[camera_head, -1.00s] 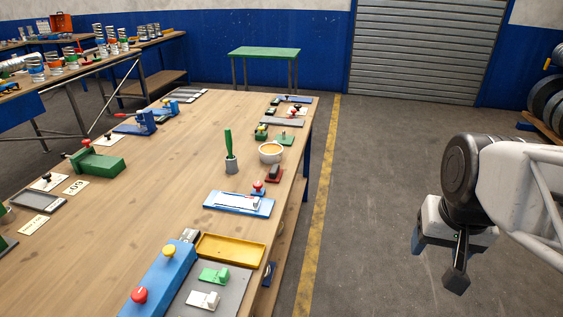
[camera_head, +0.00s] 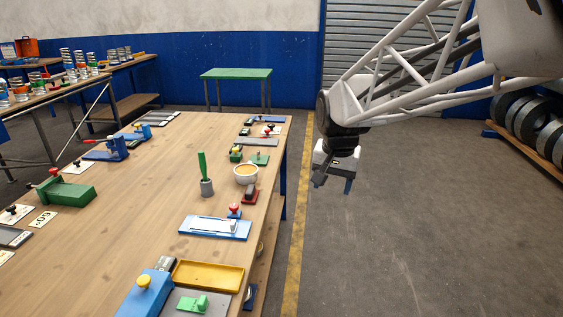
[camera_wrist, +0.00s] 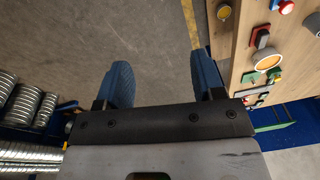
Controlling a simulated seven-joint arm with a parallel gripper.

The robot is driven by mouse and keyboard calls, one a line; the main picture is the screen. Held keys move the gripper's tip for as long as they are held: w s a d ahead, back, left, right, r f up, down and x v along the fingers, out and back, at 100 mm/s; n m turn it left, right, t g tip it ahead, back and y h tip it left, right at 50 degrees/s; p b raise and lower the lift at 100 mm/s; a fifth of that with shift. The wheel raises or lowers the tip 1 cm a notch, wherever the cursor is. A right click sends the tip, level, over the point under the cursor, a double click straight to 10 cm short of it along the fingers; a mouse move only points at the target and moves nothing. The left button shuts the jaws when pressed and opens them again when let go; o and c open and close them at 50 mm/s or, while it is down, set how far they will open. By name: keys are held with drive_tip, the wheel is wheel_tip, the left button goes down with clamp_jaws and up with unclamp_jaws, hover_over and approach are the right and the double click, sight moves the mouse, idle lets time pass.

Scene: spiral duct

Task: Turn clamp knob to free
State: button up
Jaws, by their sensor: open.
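I cannot tell which knob is the clamp knob. A red knob (camera_head: 234,207) stands on a small blue base at the back edge of a blue tray. A yellow knob (camera_head: 143,282) sits on a blue box (camera_head: 146,293) at the near end of the table. A green vise-like block (camera_head: 66,190) at the left has a small red knob (camera_head: 54,171). My gripper (camera_head: 333,183) hangs over the floor to the right of the table, apart from all of these. Its two blue fingers (camera_wrist: 163,78) are spread in the wrist view, with only floor between them.
The wooden table (camera_head: 130,225) is clear in its middle.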

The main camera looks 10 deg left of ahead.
drive_tip(key=w+a+f+m, duration=0.1)
drive_tip(key=w+a+f, duration=0.2)
drive_tip(key=w+a, duration=0.35)
drive_tip(key=w+a+f, duration=0.3)
drive_tip(key=w+a, duration=0.2)
drive_tip(key=a, duration=0.3)
drive_tip(key=m+g, duration=0.1)
hover_over(234, 205)
wheel_tip(234, 205, down, 10)
drive_tip(key=shift+s+d+f, duration=0.1)
drive_tip(key=shift+f, duration=0.1)
drive_tip(key=shift+f, duration=0.1)
drive_tip(key=shift+f, duration=3.85)
drive_tip(key=c, duration=0.9)
